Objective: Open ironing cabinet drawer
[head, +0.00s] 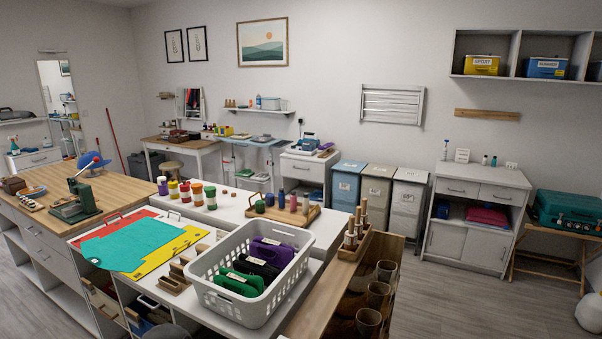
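A small white cabinet (302,169) stands against the back wall, with a blue and white appliance (309,141), which looks like an iron station, on its top. Its front has a drawer (301,168) with a small handle, and the drawer looks shut. The cabinet's lower part is partly hidden behind the worktop and the bins. I cannot tell for sure that this is the ironing cabinet. Neither of my grippers shows in the head view.
A white worktop (225,208) with a white basket (212,286) lies between me and the back wall. Three bins (376,192) stand right of the small cabinet. A grey cabinet (470,215) with two shut drawers stands at the right. Open floor (440,300) lies at the right front.

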